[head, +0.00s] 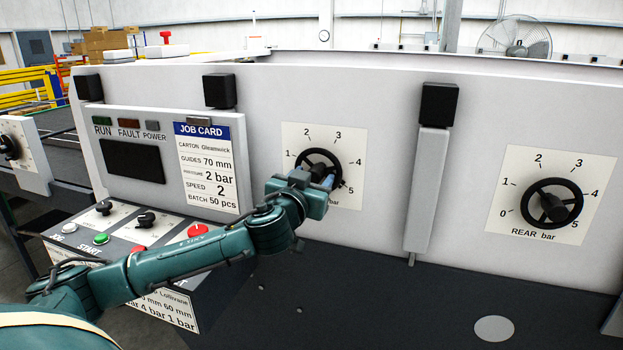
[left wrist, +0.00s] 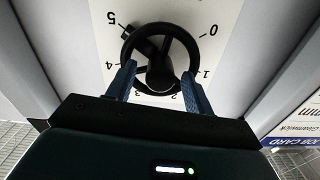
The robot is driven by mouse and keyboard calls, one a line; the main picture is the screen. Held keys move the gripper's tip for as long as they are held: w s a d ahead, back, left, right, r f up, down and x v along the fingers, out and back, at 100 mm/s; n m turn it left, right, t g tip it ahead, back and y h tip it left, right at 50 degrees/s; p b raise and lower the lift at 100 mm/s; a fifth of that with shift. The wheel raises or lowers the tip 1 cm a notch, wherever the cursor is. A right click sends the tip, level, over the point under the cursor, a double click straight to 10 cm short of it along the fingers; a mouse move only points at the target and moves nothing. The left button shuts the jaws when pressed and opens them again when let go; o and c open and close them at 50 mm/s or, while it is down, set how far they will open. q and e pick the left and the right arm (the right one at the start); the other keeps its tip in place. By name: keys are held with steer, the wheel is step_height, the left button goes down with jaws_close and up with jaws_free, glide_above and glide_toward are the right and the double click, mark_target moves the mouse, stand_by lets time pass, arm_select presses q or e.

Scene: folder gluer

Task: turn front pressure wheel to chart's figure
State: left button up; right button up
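The front pressure wheel (head: 318,168) is a black spoked handwheel on a white dial plate (head: 352,135) marked in bar. My left gripper (head: 312,184) is at its lower part and hides part of it. In the left wrist view, the wheel (left wrist: 161,27) appears upside down, with a thick dark spoke towards the 5. The two blue fingers (left wrist: 160,70) are spread apart, their tips at opposite sides of the rim; whether they press on it I cannot tell. The chart (head: 168,308) on the console front is partly hidden by my left arm; "4 bar 1 bar" is readable.
The job card (head: 208,165) reads Gleamwick, pressure 2 bar. The rear wheel (head: 552,207) is at the right. A grey upright bar (head: 427,190) stands between the dials. The console with knobs and buttons (head: 101,239) lies below the screen, close to my left arm.

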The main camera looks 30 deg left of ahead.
arm_select(q)
steer(key=c, duration=0.9)
steer(key=shift+f+n+b, duration=0.2)
steer(key=shift+n+b, duration=0.5)
steer(key=shift+b, duration=0.25)
steer(key=shift+c, duration=0.2)
steer(key=n+b, duration=0.1)
steer(key=n, duration=0.1)
steer(key=shift+n+b, duration=0.3)
steer(key=shift+b, duration=0.1)
steer(key=shift+n, duration=0.8)
steer(key=shift+r+n, duration=0.2)
steer(key=shift+n, duration=1.8)
arm_select(e)
steer(key=shift+w+a+f+y, duration=0.1)
steer(key=shift+a+f+y, duration=0.25)
steer(key=shift+a, duration=0.2)
steer(key=shift+f, duration=0.1)
arm_select(q)
steer(key=o, duration=1)
steer(key=shift+c, duration=0.2)
arm_select(e)
steer(key=shift+a, duration=0.1)
